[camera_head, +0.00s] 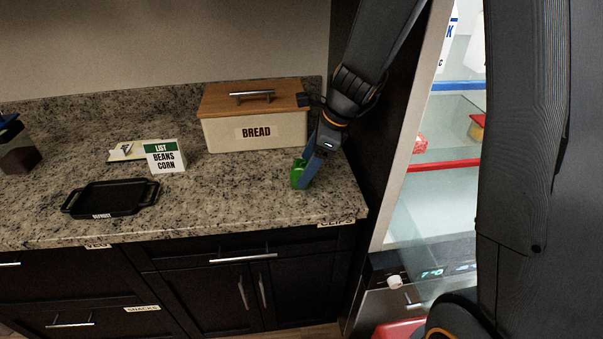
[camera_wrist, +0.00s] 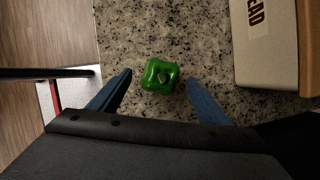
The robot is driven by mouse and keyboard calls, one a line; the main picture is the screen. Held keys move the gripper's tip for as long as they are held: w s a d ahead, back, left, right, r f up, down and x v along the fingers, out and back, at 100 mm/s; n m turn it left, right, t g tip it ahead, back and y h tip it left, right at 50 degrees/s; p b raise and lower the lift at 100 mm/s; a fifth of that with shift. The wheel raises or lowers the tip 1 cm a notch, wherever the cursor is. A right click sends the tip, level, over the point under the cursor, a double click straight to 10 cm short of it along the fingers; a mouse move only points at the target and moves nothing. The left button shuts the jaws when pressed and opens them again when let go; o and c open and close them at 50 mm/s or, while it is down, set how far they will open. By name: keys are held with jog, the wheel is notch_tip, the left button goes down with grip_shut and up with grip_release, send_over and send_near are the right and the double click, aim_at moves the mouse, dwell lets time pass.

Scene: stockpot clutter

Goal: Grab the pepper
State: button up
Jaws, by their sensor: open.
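The green pepper (camera_head: 297,175) sits on the granite counter near its right end, in front of the bread box. In the wrist view the pepper (camera_wrist: 160,76) is seen from above, with its stem side up. My gripper (camera_head: 304,170) reaches down to it from the upper right, and one blue finger covers part of the pepper in the head view. In the wrist view my gripper (camera_wrist: 158,92) is open, with one blue finger on each side of the pepper and clear gaps between. The pepper lies around or just beyond the fingertip line.
The bread box (camera_head: 254,117) stands close behind the pepper. A list card (camera_head: 165,156) and a black tray (camera_head: 110,198) are to the left. The counter's front edge and the open fridge (camera_head: 430,190) bound the right side. The counter (camera_head: 235,190) left of the pepper is clear.

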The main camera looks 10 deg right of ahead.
jog(key=shift+x, duration=1.15)
jog(key=c, duration=1.2)
jog(key=shift+c, duration=0.2)
jog(key=shift+r, duration=0.15)
